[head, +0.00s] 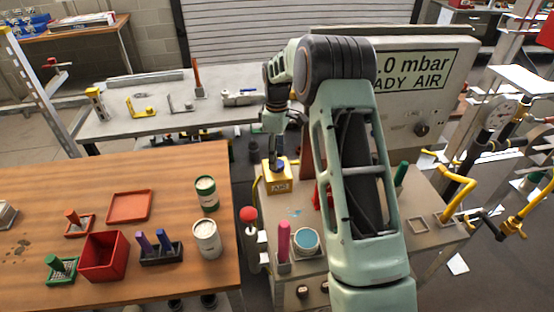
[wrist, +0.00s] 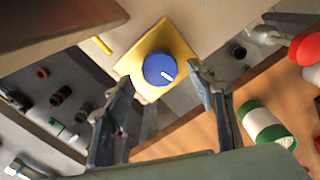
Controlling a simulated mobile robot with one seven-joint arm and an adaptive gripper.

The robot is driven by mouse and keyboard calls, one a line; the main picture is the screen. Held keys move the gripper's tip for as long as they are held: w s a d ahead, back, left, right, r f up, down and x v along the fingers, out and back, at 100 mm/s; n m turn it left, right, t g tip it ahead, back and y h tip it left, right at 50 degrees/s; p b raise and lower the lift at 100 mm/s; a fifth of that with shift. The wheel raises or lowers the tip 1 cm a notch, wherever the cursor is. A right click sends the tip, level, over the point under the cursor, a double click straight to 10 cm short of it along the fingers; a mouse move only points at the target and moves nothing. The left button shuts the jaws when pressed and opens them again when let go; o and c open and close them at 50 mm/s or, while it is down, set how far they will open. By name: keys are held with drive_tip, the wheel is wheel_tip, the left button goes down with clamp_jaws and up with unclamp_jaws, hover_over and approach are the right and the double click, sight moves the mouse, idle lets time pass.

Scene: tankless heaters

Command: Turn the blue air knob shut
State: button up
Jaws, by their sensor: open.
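The blue air knob (wrist: 160,69) sits on top of a yellow block (wrist: 137,66) and shows a white pointer line toward the lower right in the wrist view. In the head view the yellow block (head: 277,183), marked "AIR", stands at the back left of the grey bench, and the blue knob (head: 279,163) is partly covered by my gripper. My gripper (wrist: 160,85) is open, with one finger to each side of the knob in the wrist view. I see no finger touching the knob. In the head view my gripper (head: 275,150) hangs just over the knob.
A red-topped post (head: 248,214) stands left of the block. A pink-handled tool (head: 284,241) and a blue-filled pot (head: 306,240) are nearer on the bench. A large readout panel (head: 425,110) rises behind right. A wooden table (head: 180,170) with trays and jars is at left.

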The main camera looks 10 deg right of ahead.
drive_tip(key=shift+f, duration=1.5)
drive_tip(key=shift+c, duration=0.2)
drive_tip(key=c, duration=1.1)
